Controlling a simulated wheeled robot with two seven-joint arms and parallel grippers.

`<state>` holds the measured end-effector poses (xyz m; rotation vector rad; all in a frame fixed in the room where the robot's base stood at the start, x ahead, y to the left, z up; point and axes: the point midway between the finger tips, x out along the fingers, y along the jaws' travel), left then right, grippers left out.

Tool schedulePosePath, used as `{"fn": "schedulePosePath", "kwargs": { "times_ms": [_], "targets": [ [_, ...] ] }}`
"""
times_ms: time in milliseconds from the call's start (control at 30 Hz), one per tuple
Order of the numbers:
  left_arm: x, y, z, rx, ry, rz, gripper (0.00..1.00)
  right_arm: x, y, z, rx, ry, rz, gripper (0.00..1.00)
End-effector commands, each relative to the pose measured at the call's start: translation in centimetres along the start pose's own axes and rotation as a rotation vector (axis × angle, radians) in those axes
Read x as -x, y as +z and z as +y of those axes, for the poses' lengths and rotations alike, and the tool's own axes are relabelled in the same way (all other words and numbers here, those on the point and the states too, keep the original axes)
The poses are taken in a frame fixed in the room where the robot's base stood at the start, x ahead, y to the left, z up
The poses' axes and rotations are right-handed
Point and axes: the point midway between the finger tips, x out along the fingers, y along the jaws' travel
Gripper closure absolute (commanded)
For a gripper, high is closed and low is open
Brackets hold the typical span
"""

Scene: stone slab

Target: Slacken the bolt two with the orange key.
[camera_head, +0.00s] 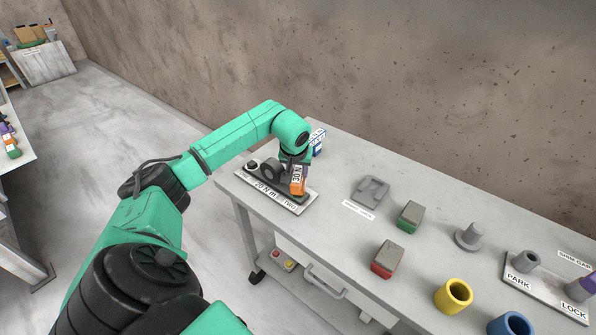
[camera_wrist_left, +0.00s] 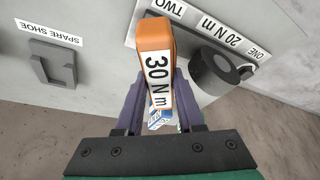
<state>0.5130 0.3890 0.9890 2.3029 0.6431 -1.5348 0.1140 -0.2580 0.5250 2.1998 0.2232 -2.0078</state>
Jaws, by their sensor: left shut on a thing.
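The orange key (camera_head: 298,187), marked 30 N m, is in my left gripper (camera_head: 292,165). In the left wrist view the purple fingers (camera_wrist_left: 157,100) are shut on the key (camera_wrist_left: 155,45). The key stands over the end marked TWO of a pale plate (camera_head: 303,208) marked 20 N m. Bolt two is hidden under the key, so I cannot tell whether the key is seated on it. A dark round part (camera_wrist_left: 214,70) lies between the key and the end marked ONE. My right gripper is not in view.
A blue and white box (camera_head: 318,143) stands behind the gripper. A grey spare shoe (camera_head: 371,190), a green-and-grey block (camera_head: 410,217), a red-and-grey block (camera_head: 387,259), a yellow ring (camera_head: 454,295) and a PARK/LOCK plate (camera_head: 545,288) are to the right. Bare bench lies between them.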

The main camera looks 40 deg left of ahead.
Motion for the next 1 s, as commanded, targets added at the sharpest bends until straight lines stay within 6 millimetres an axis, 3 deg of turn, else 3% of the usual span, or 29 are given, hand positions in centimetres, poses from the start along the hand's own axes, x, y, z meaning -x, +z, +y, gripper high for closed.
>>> {"fn": "schedulePosePath", "kwargs": {
  "times_ms": [1000],
  "targets": [
    [-1.4, 0.5, -0.1, 0.001, 0.001, 0.003, 1.00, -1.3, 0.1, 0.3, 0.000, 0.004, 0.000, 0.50]
  ]
}}
